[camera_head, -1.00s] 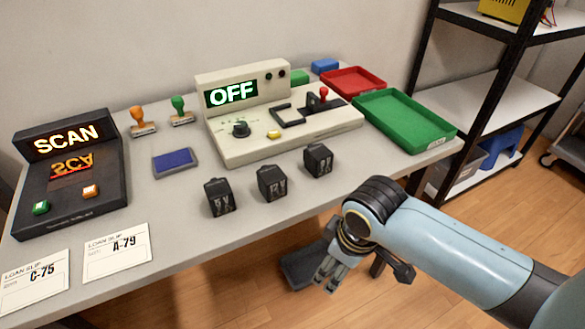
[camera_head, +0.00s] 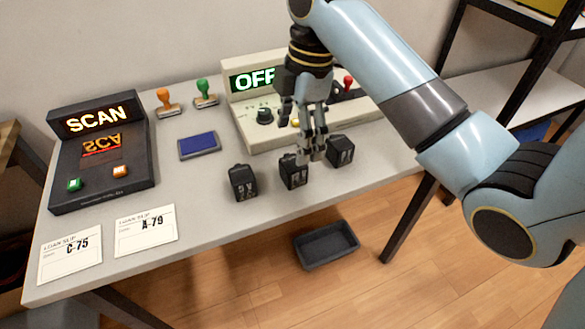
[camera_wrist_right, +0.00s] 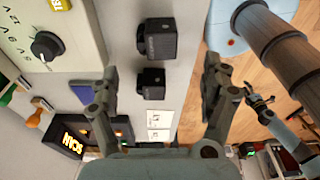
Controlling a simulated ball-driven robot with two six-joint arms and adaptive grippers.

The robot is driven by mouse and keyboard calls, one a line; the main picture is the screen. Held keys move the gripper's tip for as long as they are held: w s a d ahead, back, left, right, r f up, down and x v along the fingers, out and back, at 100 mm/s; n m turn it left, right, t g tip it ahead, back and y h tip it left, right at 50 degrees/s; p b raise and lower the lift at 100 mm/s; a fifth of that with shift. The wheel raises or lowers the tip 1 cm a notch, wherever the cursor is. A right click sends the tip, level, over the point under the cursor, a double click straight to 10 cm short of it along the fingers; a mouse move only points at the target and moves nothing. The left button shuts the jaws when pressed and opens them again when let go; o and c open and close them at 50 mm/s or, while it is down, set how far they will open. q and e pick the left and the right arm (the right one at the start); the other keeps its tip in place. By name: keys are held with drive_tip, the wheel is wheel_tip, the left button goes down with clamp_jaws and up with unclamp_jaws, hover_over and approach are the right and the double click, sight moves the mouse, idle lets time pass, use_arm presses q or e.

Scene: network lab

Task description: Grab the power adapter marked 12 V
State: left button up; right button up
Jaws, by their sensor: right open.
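Three black power adapters stand in a row near the table's front edge in the head view. The left one (camera_head: 243,183) seems marked 5 V; the markings on the middle one (camera_head: 292,172) and right one (camera_head: 341,151) are too small to read. My right gripper (camera_head: 312,152) is open and empty, pointing down over the middle and right adapters and partly covering the middle one. In the right wrist view two adapters show, one (camera_wrist_right: 157,40) above the other (camera_wrist_right: 151,84), with the open fingers below and beside. My left gripper (camera_wrist_right: 262,105) seems to show small at right there.
The cream power panel (camera_head: 258,138) reads OFF, just behind the adapters. A black SCAN unit (camera_head: 105,180), blue pad (camera_head: 199,146), two stamps and two loan slips (camera_head: 146,230) occupy the left. A dark tray (camera_head: 326,246) is on the floor. Black shelving stands at right.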

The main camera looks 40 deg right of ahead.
sight(294, 160)
drive_tip(key=f, duration=0.3)
drive_tip(key=shift+a+f, duration=0.25)
drive_tip(key=shift+f, duration=0.1)
drive_tip(key=f, duration=0.1)
drive_tip(key=f+b, duration=0.1)
drive_tip(key=f, duration=0.3)
drive_tip(key=shift+w+f, duration=0.2)
drive_tip(key=shift+w, duration=0.05)
drive_tip(key=c, duration=1.4)
drive_tip(key=shift+r, duration=0.1)
